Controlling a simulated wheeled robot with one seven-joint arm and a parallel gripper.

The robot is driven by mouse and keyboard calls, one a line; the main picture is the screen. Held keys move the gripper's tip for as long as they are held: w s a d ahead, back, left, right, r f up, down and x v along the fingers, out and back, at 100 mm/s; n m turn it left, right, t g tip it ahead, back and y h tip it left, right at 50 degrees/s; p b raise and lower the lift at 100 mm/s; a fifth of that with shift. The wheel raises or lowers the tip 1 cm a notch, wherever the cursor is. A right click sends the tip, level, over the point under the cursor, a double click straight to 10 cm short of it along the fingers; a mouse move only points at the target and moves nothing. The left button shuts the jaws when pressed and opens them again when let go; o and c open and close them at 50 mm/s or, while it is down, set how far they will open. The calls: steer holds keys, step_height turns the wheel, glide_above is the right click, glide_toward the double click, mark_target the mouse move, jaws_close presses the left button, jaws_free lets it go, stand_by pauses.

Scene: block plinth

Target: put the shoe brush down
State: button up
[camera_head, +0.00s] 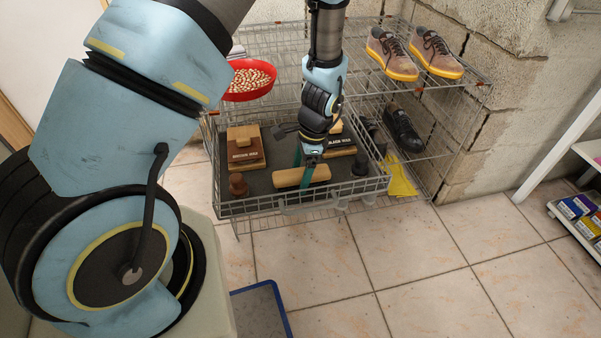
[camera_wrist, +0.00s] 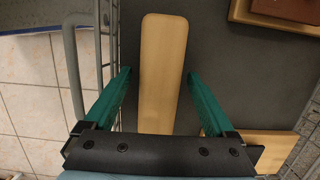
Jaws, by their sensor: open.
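The shoe brush (camera_head: 301,177), a long pale wooden block with rounded ends, lies in the pulled-out wire drawer (camera_head: 265,206) near its front edge. It also shows in the wrist view (camera_wrist: 162,50), upright in the picture on the dark drawer liner. My gripper (camera_head: 304,162) is over the brush. In the wrist view my gripper (camera_wrist: 160,80) has its two green fingers apart, one on each side of the brush, with gaps between them and the wood. The brush's bristles are hidden, as is its lower end behind my gripper.
The drawer also holds a brown wax box (camera_head: 245,148), a dark brown knob-like item (camera_head: 238,185), a black wax box (camera_head: 341,148) and dark items at right. A red bowl (camera_head: 248,80) sits above, shoes (camera_head: 392,56) on the rack. A yellow cloth (camera_head: 400,178) hangs right.

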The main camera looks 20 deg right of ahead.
steer(key=v, duration=1.2)
steer(key=a+r+n+h, duration=0.1)
steer(key=a+r+n, duration=0.3)
steer(key=a, duration=0.5)
steer(key=w+a+r+n+t, duration=0.1)
steer(key=a+r+n, duration=0.2)
steer(key=a+n, duration=0.5)
steer(key=a+r+n+h, duration=0.1)
steer(key=a+r+n, duration=0.3)
steer(key=a, duration=0.6)
steer(key=shift+w+a+r+n+h, duration=0.2)
steer(key=shift+a+r+n+h, duration=0.15)
steer(key=shift+n, duration=0.75)
step_height(320, 180, up, 11)
steer(key=p, duration=1.1)
